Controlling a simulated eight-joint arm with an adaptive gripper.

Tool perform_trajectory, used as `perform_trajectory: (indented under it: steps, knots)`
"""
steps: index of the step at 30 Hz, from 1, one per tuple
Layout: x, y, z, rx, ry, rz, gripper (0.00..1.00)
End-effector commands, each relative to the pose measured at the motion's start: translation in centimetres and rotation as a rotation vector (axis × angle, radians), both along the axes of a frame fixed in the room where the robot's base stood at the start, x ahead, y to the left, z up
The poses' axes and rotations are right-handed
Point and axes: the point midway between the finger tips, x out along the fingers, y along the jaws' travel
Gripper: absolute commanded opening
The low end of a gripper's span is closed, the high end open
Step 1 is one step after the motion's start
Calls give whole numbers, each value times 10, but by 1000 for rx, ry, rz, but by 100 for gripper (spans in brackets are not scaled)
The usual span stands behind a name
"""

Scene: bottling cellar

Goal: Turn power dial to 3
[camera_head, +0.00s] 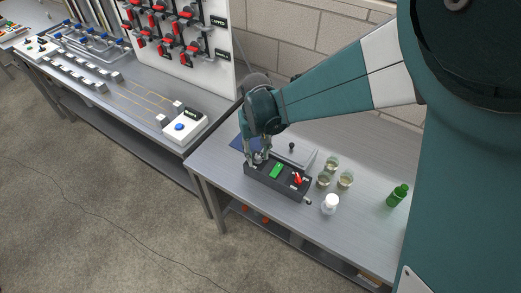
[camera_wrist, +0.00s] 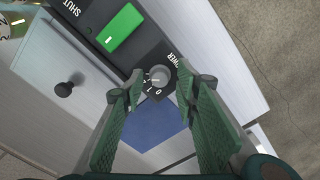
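The power dial (camera_wrist: 158,76) is a small round grey knob on a dark control box (camera_wrist: 128,55), beside white lettering that ends in "WER". The digits 0 and 1 show next to it; other marks are hard to read, and I cannot tell where it points. My gripper (camera_wrist: 160,80) is open, with one green fingertip on each side of the dial. Gaps seem to show between fingertips and knob; contact is unclear. In the head view my gripper (camera_head: 256,157) is low over the left end of the control box (camera_head: 262,178) and hides the dial.
The box carries a green panel (camera_head: 277,171) and a red switch (camera_head: 298,178). Behind it is a light box with a dark knob (camera_head: 291,146). Small glasses (camera_head: 345,180), a white bottle (camera_head: 330,204) and a green bottle (camera_head: 398,195) stand to the right. A blue patch (camera_wrist: 155,122) lies beside the box.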

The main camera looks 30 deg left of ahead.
Motion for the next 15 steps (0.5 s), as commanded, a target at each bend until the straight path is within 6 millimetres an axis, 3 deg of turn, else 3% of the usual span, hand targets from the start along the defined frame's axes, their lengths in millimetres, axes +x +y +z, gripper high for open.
perform_trajectory:
  steps: [8, 15]
  knots:
    - [0, 0, 18, 0, 0, 0, 31]
    - [0, -1, 50, 0, 0, 0, 31]
